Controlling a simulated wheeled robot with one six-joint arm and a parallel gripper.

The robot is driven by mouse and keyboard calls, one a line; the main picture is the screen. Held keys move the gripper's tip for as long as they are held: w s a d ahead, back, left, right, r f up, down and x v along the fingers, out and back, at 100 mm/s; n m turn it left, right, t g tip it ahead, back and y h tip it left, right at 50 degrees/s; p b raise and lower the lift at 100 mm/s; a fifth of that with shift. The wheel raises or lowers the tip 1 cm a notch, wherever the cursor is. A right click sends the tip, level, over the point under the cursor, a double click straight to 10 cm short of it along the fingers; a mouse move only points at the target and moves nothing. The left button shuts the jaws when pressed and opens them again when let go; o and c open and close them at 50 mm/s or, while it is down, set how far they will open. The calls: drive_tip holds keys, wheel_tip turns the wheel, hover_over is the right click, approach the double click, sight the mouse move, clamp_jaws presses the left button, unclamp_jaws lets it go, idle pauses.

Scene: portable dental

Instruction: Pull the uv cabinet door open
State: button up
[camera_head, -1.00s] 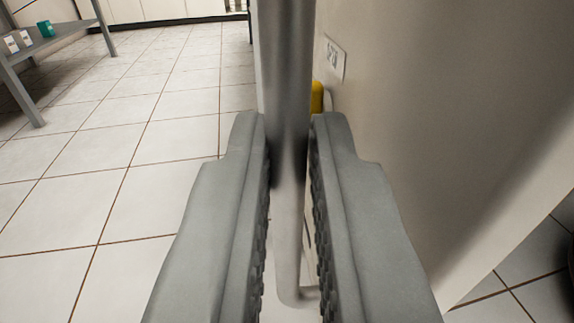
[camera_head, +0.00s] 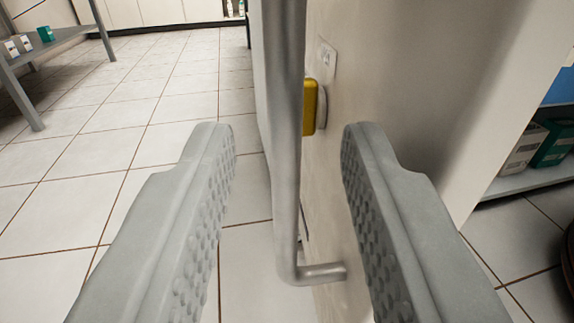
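A tall vertical metal bar handle (camera_head: 286,170) runs down the middle of the view and bends right at its lower end into the pale cabinet door (camera_head: 395,130). My gripper (camera_head: 284,150) is open, with one finger on each side of the handle. The right finger is close to the door face. The upper end of the handle is out of view.
A yellow block on a pale base (camera_head: 313,106) sits on the door behind the handle. A shelf with boxes (camera_head: 540,145) shows at right. A metal table (camera_head: 40,70) stands at far left. Tiled floor (camera_head: 110,185) is clear at left.

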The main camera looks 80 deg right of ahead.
drive_tip(key=s+a, duration=0.1)
drive_tip(key=a, duration=1.4)
drive_tip(key=shift+s, duration=0.25)
drive_tip(key=shift+a, duration=0.1)
